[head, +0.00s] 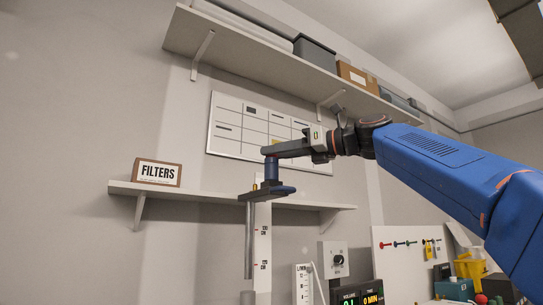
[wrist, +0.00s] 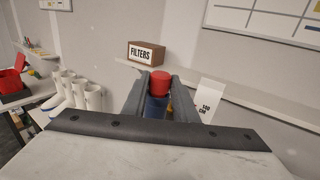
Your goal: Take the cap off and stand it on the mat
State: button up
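In the head view my gripper (head: 271,151) reaches left from the end of my blue arm to the top of an upright dark blue cylinder (head: 271,170). The cylinder stands on a small dark plate by a vertical rod. In the wrist view a red cap (wrist: 160,80) tops the blue cylinder (wrist: 155,106), between the two fingers of my gripper (wrist: 160,88). I see no clear gap beside the cap, but the fingers hide its sides, so I cannot tell whether they grip it. The mat is not in view.
A small plate (head: 280,191) on a rod (head: 249,242) carries the cylinder, beside a white height scale (head: 264,234). A wall shelf (head: 215,193) with a FILTERS box (head: 158,172) runs behind. Lower right are a pump display (head: 372,298) and a yellow bin (head: 470,267).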

grip_shut()
jog(key=shift+r, duration=2.45)
